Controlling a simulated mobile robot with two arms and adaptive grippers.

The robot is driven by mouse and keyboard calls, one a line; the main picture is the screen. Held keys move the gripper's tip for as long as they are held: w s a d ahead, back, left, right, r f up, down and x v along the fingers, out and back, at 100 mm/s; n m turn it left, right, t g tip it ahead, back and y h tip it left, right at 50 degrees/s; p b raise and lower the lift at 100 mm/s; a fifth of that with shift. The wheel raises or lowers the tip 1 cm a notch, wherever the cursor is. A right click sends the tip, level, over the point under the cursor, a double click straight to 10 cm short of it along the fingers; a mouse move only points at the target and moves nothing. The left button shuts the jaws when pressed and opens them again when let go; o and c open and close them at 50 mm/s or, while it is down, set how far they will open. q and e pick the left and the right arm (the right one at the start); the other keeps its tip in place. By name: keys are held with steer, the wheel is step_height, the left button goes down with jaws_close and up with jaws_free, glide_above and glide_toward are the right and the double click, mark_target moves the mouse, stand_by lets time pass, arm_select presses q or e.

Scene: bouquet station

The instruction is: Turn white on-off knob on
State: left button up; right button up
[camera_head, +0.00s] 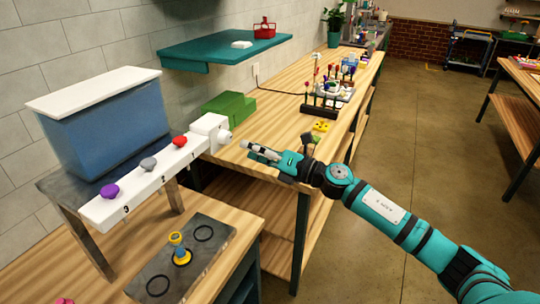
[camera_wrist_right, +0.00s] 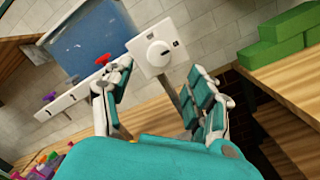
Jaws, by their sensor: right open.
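The white on-off knob (camera_head: 224,136) sticks out from the right side of a white box (camera_head: 208,124) at the end of the white bar. My left gripper is not in view.
The white bar (camera_head: 140,188) carries red (camera_head: 180,141), grey (camera_head: 148,163) and purple (camera_head: 110,191) knobs below a blue tank (camera_head: 105,122). Green blocks (camera_head: 230,106) sit behind on the wooden table. A dark plate (camera_head: 205,262) with rings lies below.

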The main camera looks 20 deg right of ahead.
steer(key=v, duration=0.5)
steer(key=shift+s+d, duration=0.25)
steer(key=shift+s, duration=0.1)
